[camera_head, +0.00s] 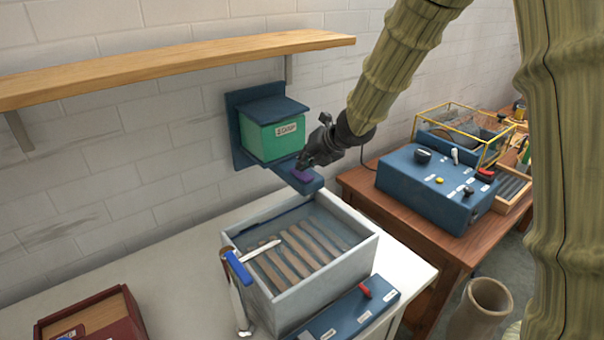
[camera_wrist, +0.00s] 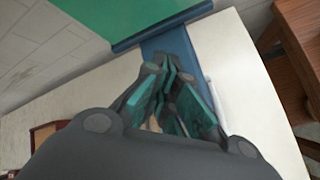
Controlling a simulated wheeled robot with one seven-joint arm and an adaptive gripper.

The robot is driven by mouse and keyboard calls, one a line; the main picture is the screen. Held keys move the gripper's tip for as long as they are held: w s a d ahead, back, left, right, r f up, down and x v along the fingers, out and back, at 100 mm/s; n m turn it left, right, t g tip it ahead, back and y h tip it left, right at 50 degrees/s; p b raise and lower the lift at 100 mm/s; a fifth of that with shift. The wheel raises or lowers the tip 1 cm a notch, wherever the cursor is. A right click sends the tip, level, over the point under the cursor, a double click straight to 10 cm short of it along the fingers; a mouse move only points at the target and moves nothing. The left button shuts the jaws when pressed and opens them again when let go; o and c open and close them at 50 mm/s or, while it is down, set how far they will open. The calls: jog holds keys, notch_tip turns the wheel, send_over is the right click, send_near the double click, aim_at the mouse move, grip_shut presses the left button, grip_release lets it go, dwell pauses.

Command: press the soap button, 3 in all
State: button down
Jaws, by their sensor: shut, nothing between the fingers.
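The soap dispenser (camera_head: 272,137) is a green box with a dark blue lid and a "SOAP" label, fixed to the wall by a blue back plate. A blue ledge sticks out below it, with a purple button (camera_head: 302,174) on top near its outer end. My gripper (camera_head: 304,163) is shut and empty, its fingertips at or just above the button; I cannot tell whether they touch it. In the wrist view the shut fingers (camera_wrist: 172,75) lie over the blue ledge (camera_wrist: 180,52) and hide the button. The green box (camera_wrist: 125,15) shows at the top.
A grey basin (camera_head: 330,285) with a slatted bottom stands below on the white counter (camera_head: 175,285). A wooden shelf (camera_head: 180,68) runs above the dispenser. A blue control box (camera_head: 432,187) sits on the brown table at right. A dark red box (camera_head: 90,318) is at lower left.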

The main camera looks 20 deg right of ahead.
jog(key=shift+f+b, duration=0.45)
jog(key=shift+f, duration=0.05)
dwell(0.6)
jog(key=shift+r, duration=0.15)
jog(key=shift+r+p, duration=0.8)
jog(key=shift+p, duration=0.05)
jog(key=shift+r+p, duration=2.25)
jog(key=shift+r, duration=0.25)
dwell(0.3)
